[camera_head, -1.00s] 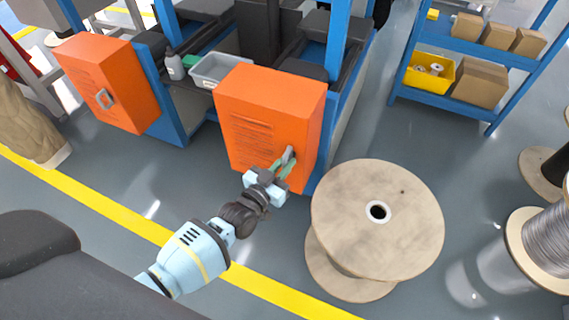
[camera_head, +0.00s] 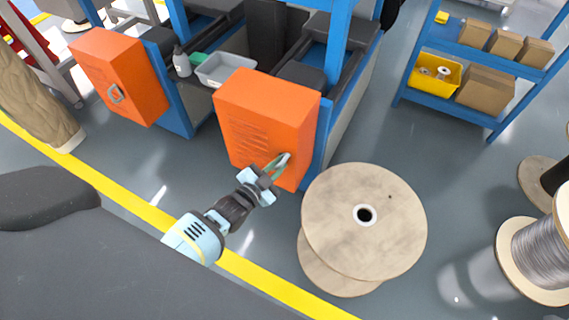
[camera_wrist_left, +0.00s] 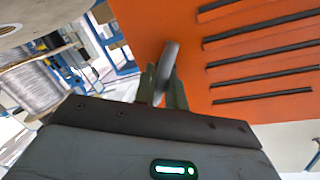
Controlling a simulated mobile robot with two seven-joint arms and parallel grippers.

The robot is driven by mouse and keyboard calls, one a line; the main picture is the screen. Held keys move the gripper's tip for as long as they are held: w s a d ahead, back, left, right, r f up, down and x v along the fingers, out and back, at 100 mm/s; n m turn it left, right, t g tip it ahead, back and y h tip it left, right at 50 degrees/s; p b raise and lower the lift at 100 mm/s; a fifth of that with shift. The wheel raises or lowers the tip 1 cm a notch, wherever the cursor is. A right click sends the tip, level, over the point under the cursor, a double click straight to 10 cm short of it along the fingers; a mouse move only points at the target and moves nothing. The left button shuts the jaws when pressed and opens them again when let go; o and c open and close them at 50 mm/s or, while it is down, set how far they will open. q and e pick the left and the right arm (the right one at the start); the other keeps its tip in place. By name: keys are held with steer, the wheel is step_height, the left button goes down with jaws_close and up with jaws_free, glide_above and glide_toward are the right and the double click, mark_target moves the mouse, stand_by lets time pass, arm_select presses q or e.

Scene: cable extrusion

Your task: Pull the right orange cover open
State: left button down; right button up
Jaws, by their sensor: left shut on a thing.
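The right orange cover (camera_head: 262,120) is a box-like panel with slots on the blue-framed machine. Its front face also fills much of the left wrist view (camera_wrist_left: 240,50). A grey handle (camera_head: 284,158) sits at its lower right; it shows in the wrist view too (camera_wrist_left: 167,62). My left gripper (camera_head: 274,167) is at this handle, and its greenish fingers (camera_wrist_left: 162,88) are shut on it. The left orange cover (camera_head: 118,77) with its own handle stands apart to the left. My right gripper is not in view.
A large wooden spool (camera_head: 365,222) stands close to the right of the cover. A wire spool (camera_head: 540,255) is at the far right. A blue shelf (camera_head: 480,60) with boxes stands at the back right. Grey floor with a yellow line (camera_head: 130,207) lies in front.

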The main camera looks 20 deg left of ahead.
arm_select(q)
steer(key=shift+d+r+m+p, duration=0.1)
steer(key=shift+m+p, duration=0.2)
steer(key=shift+m, duration=0.5)
steer(key=shift+m+y, duration=0.3)
steer(key=shift+m, duration=0.5)
steer(key=shift+m+g+y, duration=0.3)
steer(key=shift+m, duration=0.5)
steer(key=m, duration=0.3)
steer(key=shift+y, duration=0.4)
steer(key=shift+m, duration=0.4)
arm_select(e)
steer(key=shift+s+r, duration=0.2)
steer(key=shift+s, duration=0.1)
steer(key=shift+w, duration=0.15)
